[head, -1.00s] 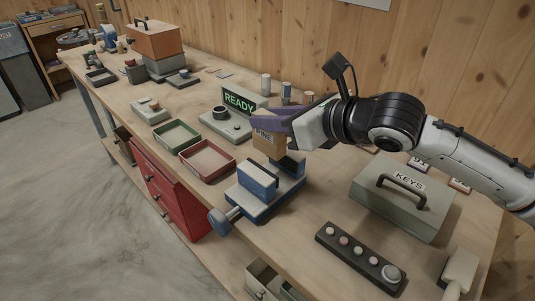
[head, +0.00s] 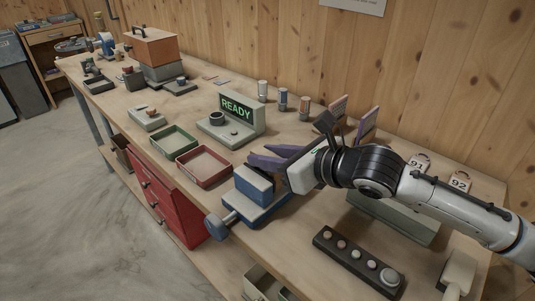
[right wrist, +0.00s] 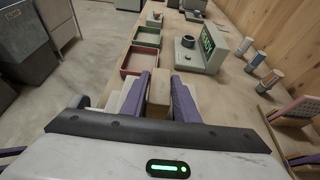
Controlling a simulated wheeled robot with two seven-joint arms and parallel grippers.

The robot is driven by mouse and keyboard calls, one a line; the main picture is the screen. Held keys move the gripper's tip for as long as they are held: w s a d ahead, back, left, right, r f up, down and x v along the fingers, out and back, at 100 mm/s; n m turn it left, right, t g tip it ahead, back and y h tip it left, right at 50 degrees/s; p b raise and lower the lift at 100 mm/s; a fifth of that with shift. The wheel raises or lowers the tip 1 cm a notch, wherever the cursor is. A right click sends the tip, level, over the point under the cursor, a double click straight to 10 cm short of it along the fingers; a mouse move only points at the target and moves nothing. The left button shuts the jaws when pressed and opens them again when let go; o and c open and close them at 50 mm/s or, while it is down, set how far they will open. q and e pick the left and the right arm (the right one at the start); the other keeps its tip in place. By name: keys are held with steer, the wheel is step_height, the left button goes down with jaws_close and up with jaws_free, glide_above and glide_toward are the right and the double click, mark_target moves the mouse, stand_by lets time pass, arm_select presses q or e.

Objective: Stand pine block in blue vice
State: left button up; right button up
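The blue vice (head: 254,187) stands near the front edge of the bench, with its handle (head: 216,228) toward the aisle. My right gripper (head: 274,158) is low over the vice, its purple fingers pointing left. In the right wrist view the pine block (right wrist: 159,90) is between the two fingers, which appear closed against its sides. In the head view the block is hidden by the fingers and the near jaw, so I cannot tell whether it touches the vice's bed. My left gripper is not in view.
A red tray (head: 204,181) and a green tray (head: 173,154) lie left of the vice. A READY display (head: 237,107) stands behind. A grey-green box (head: 410,222) is partly behind my right arm, and a button strip (head: 352,258) lies in front.

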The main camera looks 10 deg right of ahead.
steer(key=shift+o, duration=1.3)
steer(key=shift+r, duration=0.2)
steer(key=v, duration=1.2)
